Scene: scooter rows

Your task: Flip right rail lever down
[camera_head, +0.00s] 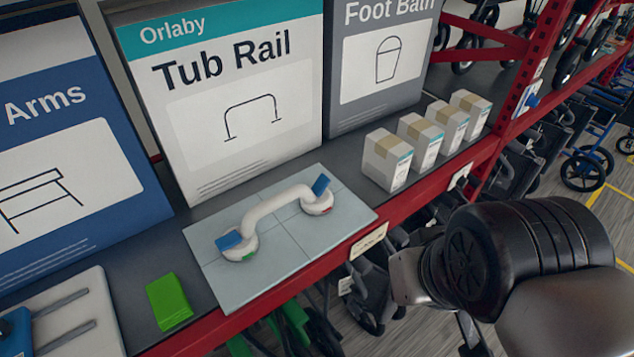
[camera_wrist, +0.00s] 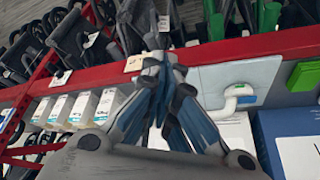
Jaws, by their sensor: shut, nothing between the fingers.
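A white tub grab rail (camera_head: 275,204) lies across a pale tiled panel (camera_head: 285,262) on the shelf. Its right blue lever (camera_head: 321,185) stands tilted up over the right suction cup, where a small red mark shows. Its left blue lever (camera_head: 229,240) lies flatter on the left cup, which shows a green mark. In the wrist view, part of the rail (camera_wrist: 231,97) shows to the right of my gripper (camera_wrist: 159,68). The gripper is shut and empty, apart from the rail. The head view shows my arm at the right, but not the fingers.
Small white boxes (camera_head: 387,160) stand in a row right of the panel. A green block (camera_head: 168,301) lies to its left. Large cartons, including the Tub Rail box (camera_head: 235,90), stand behind. The red shelf edge (camera_head: 335,252) runs along the front.

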